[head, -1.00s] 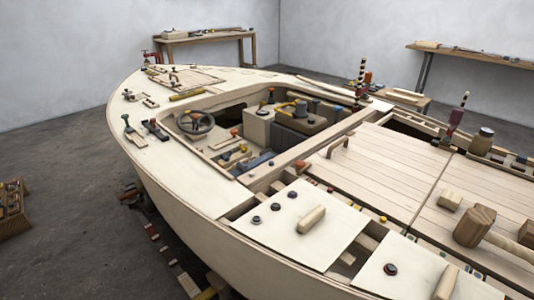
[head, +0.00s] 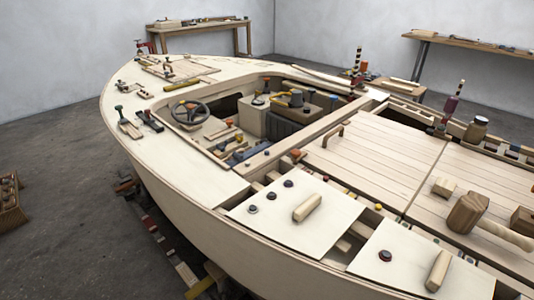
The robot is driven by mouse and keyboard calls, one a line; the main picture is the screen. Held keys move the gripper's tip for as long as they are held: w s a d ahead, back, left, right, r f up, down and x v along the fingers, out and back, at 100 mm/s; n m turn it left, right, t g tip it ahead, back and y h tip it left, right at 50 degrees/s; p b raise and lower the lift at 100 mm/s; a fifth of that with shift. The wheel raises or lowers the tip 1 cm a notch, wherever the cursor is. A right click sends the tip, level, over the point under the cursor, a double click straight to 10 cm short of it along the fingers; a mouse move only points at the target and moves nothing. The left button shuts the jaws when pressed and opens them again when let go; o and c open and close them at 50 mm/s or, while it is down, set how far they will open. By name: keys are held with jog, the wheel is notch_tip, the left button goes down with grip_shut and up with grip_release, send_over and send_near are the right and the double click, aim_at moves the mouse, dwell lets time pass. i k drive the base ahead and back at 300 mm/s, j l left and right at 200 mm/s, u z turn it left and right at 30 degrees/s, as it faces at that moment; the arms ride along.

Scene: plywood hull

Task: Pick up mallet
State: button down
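The wooden mallet (head: 467,213) lies on the slatted deck at the right of the head view. Its brown block head is toward the left, and its paler handle (head: 506,235) runs to the right and slightly down. My gripper is not in view.
A small pale block (head: 444,187) sits just behind the mallet head, and a brown block (head: 523,220) stands at the right edge. Pale panels with wooden handles (head: 308,207) lie in front. A jar (head: 476,129) and striped posts stand farther back. The slatted deck (head: 375,150) is mostly clear.

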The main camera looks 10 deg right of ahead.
aim_at(467, 212)
jog(key=i+z, duration=0.1)
jog(key=z, duration=0.25)
jog(key=i+j+z, duration=0.1)
jog(key=z, duration=0.2)
jog(key=l, duration=0.1)
jog(key=j, duration=0.15)
